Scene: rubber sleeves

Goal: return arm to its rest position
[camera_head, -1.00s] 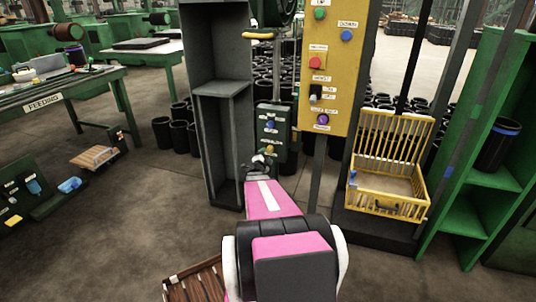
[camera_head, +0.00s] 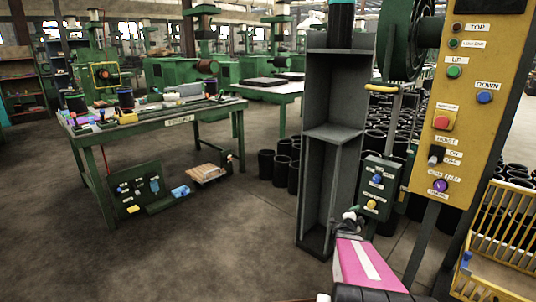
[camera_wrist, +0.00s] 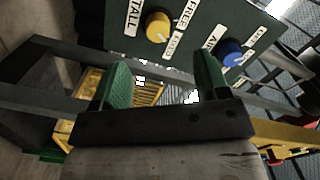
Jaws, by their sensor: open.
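My gripper (camera_head: 349,214) is in front of the lower part of a small green control box (camera_head: 376,190), close to its yellow knob (camera_head: 370,204). My pink arm runs down from it to the bottom edge of the head view. In the wrist view my gripper (camera_wrist: 165,85) shows two green fingers spread apart with nothing between them. The box's yellow knob (camera_wrist: 158,27) and blue knob (camera_wrist: 231,52) lie beyond the fingertips.
A tall grey shelf (camera_head: 312,190) stands left of my gripper. A yellow panel (camera_head: 460,130) with buttons and a yellow cage (camera_head: 500,238) are at right. A green workbench (camera_head: 150,122) stands at left. The floor between bench and shelf is open.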

